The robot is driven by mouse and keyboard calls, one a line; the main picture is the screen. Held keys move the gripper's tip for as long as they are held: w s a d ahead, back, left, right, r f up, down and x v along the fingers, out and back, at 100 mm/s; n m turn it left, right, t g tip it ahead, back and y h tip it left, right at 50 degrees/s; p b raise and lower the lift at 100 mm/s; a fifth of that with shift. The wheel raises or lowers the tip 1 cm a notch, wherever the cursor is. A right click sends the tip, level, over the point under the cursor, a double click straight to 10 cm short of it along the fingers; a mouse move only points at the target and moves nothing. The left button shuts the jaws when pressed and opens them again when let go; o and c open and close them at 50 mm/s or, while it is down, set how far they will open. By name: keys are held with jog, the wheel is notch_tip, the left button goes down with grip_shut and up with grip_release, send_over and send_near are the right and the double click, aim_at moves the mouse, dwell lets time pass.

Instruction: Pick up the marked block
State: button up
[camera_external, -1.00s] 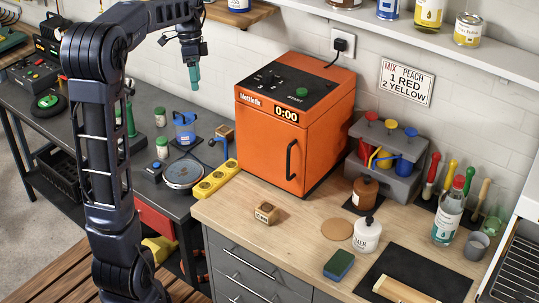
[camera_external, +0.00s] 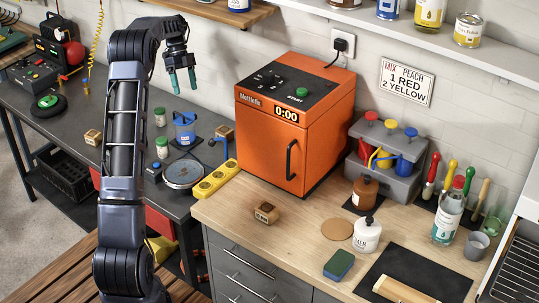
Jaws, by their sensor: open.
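A small wooden block (camera_external: 266,212) with dark markings sits on the light wooden counter, in front of the orange oven. A similar block (camera_external: 93,137) sits on the dark workbench at the left, beside my arm. A third block (camera_external: 223,132) is near the blue stand at the oven's left side. The markings are too small to tell which one is the marked block. My gripper (camera_external: 182,80) hangs above the back of the dark workbench, left of the oven, its two green fingers pointing down. It is open and empty, apart from every block.
The orange oven (camera_external: 295,130) stands tall between my gripper and the counter's right side. The dark workbench holds a blue jug (camera_external: 184,128), small jars and a round dish (camera_external: 183,174). A yellow strip (camera_external: 216,180) lies along the counter edge. Bottles stand at the right.

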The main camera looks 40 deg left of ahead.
jog(key=w+a+f+m+t, duration=0.1)
jog(key=w+f, duration=0.7)
jog(key=f, duration=0.1)
jog(key=t, duration=0.2)
send_near(224, 129)
jog(key=shift+m+y, duration=0.3)
jog(key=x, duration=1)
jog(key=shift+d+f, duration=0.2)
jog(key=shift+d, duration=0.25)
jog(key=c, duration=1.1)
